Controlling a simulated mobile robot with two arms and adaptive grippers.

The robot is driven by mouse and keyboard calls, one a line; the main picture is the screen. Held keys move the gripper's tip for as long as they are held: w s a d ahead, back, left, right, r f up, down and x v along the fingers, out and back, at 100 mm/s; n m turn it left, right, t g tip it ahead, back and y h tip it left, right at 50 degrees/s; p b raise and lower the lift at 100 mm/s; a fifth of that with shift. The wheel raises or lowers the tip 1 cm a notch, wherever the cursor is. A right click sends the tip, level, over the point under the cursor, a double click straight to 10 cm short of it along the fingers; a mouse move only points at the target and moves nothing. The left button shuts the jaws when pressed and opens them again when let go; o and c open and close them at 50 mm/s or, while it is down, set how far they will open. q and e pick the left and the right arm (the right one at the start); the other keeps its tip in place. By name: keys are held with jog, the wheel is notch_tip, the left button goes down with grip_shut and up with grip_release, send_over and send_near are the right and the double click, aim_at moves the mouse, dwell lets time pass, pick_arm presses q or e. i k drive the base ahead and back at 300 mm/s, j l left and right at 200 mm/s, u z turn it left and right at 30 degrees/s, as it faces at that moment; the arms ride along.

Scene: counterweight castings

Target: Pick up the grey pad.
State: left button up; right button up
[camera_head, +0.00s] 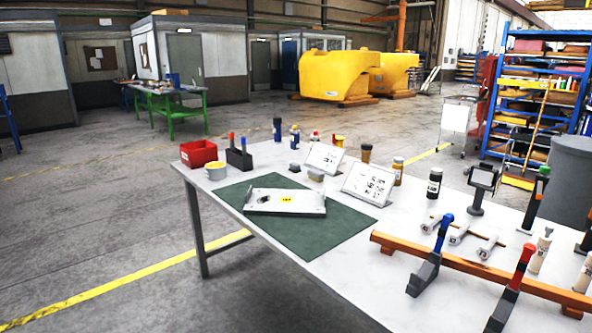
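A small dark grey block (294,167), which looks like the grey pad, lies on the white table (425,285) just beyond the green mat (345,226). It sits left of a tilted white card stand (324,157). A small beige-grey block (316,177) lies to its right and a little nearer. Nothing holds the grey block. Neither of my grippers shows in this view.
A white bracket plate (285,202) lies on the mat. An orange bar (470,266) with clamps crosses the right side.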

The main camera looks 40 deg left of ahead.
aim_at(294, 168)
jog(key=i+j+z, duration=0.2)
jog(key=j, duration=0.8)
jog(key=k+j+z, duration=0.15)
jog(key=j, duration=0.8)
jog(key=j+z, duration=0.2)
jog(key=j, duration=0.8)
jog(key=j+z, duration=0.15)
jog(key=j, duration=0.85)
jog(key=k, duration=0.05)
